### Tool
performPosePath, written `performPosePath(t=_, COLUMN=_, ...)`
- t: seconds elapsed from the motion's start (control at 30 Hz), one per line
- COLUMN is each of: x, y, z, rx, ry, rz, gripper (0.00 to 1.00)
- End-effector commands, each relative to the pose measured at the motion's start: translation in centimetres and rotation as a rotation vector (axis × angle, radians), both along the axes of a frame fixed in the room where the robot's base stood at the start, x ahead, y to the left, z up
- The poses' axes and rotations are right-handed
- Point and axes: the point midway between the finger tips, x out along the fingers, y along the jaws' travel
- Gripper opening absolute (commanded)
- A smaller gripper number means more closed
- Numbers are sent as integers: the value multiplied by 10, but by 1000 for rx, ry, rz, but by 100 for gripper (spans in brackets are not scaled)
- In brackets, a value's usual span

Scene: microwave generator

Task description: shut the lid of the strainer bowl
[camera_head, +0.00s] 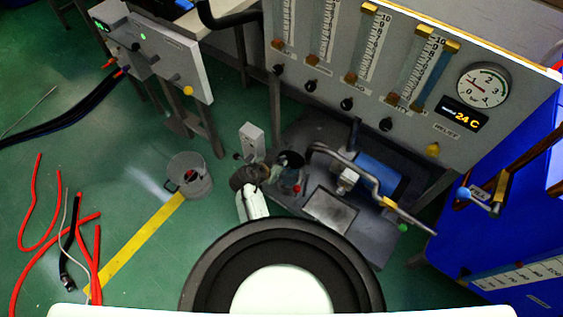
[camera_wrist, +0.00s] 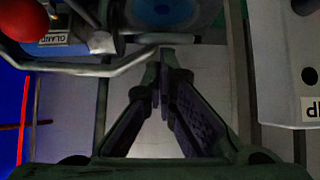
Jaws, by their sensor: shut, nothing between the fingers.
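My gripper (camera_wrist: 163,55) is shut and empty in the wrist view, its dark fingers meeting just below a bent grey pipe or bar. A round grey housing with a blue disc (camera_wrist: 165,10) is cut off at the top of that view, just beyond the fingertips; it may be the strainer bowl. In the head view, a small dark round bowl-like part (camera_head: 290,160) sits on the machine beside the end of my white arm. I cannot tell its lid clearly or whether that is open. The fingertips are hard to make out there.
A red ball knob (camera_wrist: 22,18) and a GLAND label are at the wrist view's upper left. In the head view, a gauge panel (camera_head: 440,125) stands behind the machine with a blue cylinder (camera_head: 378,172). A metal bucket (camera_head: 190,177) and red hoses (camera_head: 97,245) lie left.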

Motion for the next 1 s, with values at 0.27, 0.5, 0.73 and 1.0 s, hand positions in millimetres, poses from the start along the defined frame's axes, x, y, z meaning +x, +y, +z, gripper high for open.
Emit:
performPosePath(t=0.27, x=-6, y=3, z=-19, rx=-42, ry=-51, rz=1, gripper=0)
performPosePath(t=0.5, x=-14, y=9, z=-31, rx=-73, ry=-99, rz=-1, gripper=0)
performPosePath(t=0.73, x=-17, y=12, z=-32, rx=-71, ry=-98, rz=0, gripper=0)
performPosePath(t=1.0, x=-17, y=12, z=-31, rx=-71, ry=-97, rz=0, gripper=0)
